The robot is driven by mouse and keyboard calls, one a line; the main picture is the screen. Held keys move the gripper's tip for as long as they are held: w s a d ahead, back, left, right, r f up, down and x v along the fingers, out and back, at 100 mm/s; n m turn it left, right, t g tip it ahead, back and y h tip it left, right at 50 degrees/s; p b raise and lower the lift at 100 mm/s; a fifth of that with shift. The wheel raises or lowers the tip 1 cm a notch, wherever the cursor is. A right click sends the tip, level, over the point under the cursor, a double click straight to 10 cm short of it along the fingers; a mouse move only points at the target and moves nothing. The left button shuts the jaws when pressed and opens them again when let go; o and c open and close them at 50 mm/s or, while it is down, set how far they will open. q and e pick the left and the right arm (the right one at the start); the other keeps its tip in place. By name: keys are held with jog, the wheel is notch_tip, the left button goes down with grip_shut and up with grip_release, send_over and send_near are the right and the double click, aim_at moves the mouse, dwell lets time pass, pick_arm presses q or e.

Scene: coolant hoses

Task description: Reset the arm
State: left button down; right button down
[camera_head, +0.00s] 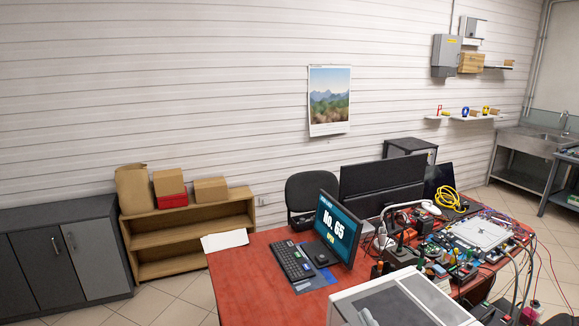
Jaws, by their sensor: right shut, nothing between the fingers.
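My right gripper is hard to pick out. Dark parts at the lower right edge (488,313) may belong to it, among cables and small parts. Its fingers are shut, and I see nothing held in them. My left gripper and arm are not in view. No coolant hose can be identified for certain. A white curved tube or cable (400,206) stands over the clutter on the red table.
The red table (240,278) carries a monitor (337,228), a keyboard (293,260), a yellow cable coil (447,196) and crowded electronics around a pale panel (480,234). A grey-white machine (405,300) fills the bottom front. A wooden shelf (170,262) and dark cabinets (50,265) stand left.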

jog(key=s+d+f+m+g+h, duration=0.7)
jog(key=s+f+m, duration=0.15)
jog(key=f, duration=0.45)
jog(key=s+f+m+g+y, duration=0.1)
jog(key=s+f+g, duration=0.3)
jog(key=s, duration=0.5)
jog(key=s+f+m+g+y, duration=0.1)
jog(key=s+f+g, duration=0.35)
jog(key=s, duration=0.45)
notch_tip(320, 180, down, 31)
jog(key=g+b, duration=0.2)
jog(key=s+d+f+b, duration=0.1)
jog(key=s+d+f, duration=0.2)
jog(key=s+f, duration=1.7)
notch_tip(320, 180, down, 2)
jog(key=shift+d+f+n+g+h, duration=0.15)
jog(key=shift+n+g+h, duration=0.15)
jog(key=shift+n+g, duration=0.15)
